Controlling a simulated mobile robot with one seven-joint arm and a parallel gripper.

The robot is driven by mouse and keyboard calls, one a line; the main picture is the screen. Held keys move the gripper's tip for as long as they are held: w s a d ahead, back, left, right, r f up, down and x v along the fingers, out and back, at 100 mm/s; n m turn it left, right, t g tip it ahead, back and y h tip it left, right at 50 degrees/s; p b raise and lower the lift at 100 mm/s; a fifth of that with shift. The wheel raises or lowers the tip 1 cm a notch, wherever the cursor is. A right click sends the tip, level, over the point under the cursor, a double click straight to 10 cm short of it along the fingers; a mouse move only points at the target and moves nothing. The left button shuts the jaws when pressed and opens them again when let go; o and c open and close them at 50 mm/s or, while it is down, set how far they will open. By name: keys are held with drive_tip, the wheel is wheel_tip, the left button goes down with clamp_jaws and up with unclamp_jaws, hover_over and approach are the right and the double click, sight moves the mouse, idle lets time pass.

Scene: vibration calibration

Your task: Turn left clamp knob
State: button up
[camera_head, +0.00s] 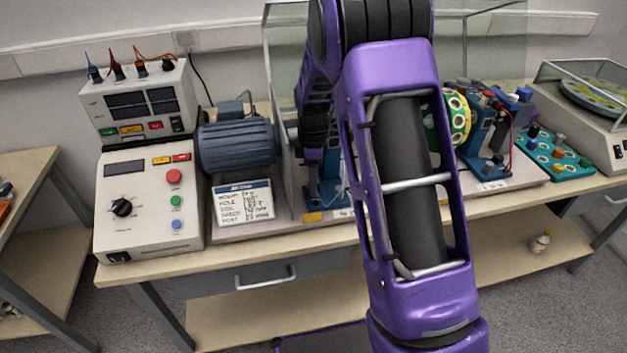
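The left blue bearing stand (327,192) of the test rig stands on the rig's base plate, inside the clear guard. My purple arm crosses the middle of the view and covers much of the rig. My gripper (314,150) is at the arm's far end, just above and in front of the left stand. The left clamp knob cannot be made out; my gripper and arm hide the top of that stand. Whether the fingers are open, or touch a knob, cannot be told. The right blue stand (482,138) shows right of my arm, beside a green and yellow disc (457,117).
The clear guard panel (285,50) stands close around the rig. A grey motor (236,142), a spec card (243,202) and a control box (150,205) with a meter unit (140,100) are left. A teal terminal board (553,157) is right. The bench front edge (240,245) is clear.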

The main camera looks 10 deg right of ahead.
clamp_jaws()
drive_tip(key=shift+m, duration=0.4)
drive_tip(key=m, duration=0.3)
drive_tip(key=shift+m, duration=0.4)
drive_tip(key=m+p, duration=0.1)
drive_tip(key=m, duration=0.3)
drive_tip(key=shift+m, duration=0.3)
drive_tip(key=m, duration=0.6)
drive_tip(key=shift+p, duration=0.4)
drive_tip(key=m+p, duration=0.1)
drive_tip(key=m, duration=0.5)
drive_tip(key=shift+m, duration=0.3)
